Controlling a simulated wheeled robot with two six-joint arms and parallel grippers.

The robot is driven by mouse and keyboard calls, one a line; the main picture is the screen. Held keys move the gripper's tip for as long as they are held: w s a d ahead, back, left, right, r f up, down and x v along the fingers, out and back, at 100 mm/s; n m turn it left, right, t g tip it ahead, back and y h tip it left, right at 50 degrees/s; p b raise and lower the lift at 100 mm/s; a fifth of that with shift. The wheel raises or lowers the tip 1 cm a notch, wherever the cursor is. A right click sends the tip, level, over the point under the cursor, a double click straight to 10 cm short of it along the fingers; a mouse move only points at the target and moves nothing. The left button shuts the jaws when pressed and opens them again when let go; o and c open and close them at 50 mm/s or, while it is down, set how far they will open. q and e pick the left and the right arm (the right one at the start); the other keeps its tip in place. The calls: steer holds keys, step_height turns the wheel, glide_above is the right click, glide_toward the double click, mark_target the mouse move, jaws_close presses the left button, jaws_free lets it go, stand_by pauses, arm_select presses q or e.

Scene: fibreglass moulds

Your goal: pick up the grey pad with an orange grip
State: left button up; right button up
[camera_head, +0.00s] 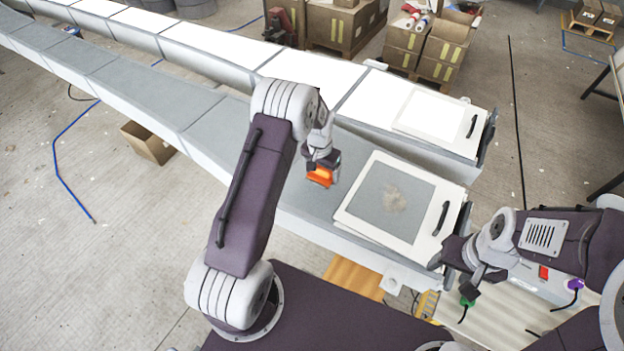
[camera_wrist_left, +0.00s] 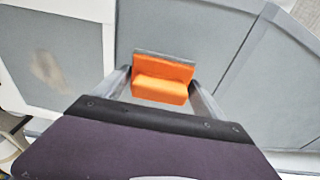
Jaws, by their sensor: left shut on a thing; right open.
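The grey pad with an orange grip (camera_head: 320,177) is at my left gripper (camera_head: 322,164), over the grey mould surface left of the framed panel. In the left wrist view the orange grip (camera_wrist_left: 162,88) sits between the two fingers of my left gripper (camera_wrist_left: 163,90), which are shut on it. A thin grey edge of the pad shows beyond the orange. I cannot tell whether the pad touches the surface below.
A white-framed panel (camera_head: 450,235) with a grey, stained middle and a black handle lies at the near mould's right end. A similar white panel (camera_head: 403,118) lies on the far mould. Long grey moulds (camera_head: 130,88) run to the upper left. Cardboard boxes (camera_head: 335,25) stand behind.

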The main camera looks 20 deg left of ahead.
arm_select(q)
steer(key=d+r+b, duration=0.2)
steer(key=d+r, duration=0.2)
steer(key=d, duration=0.4)
steer(key=shift+r, duration=0.4)
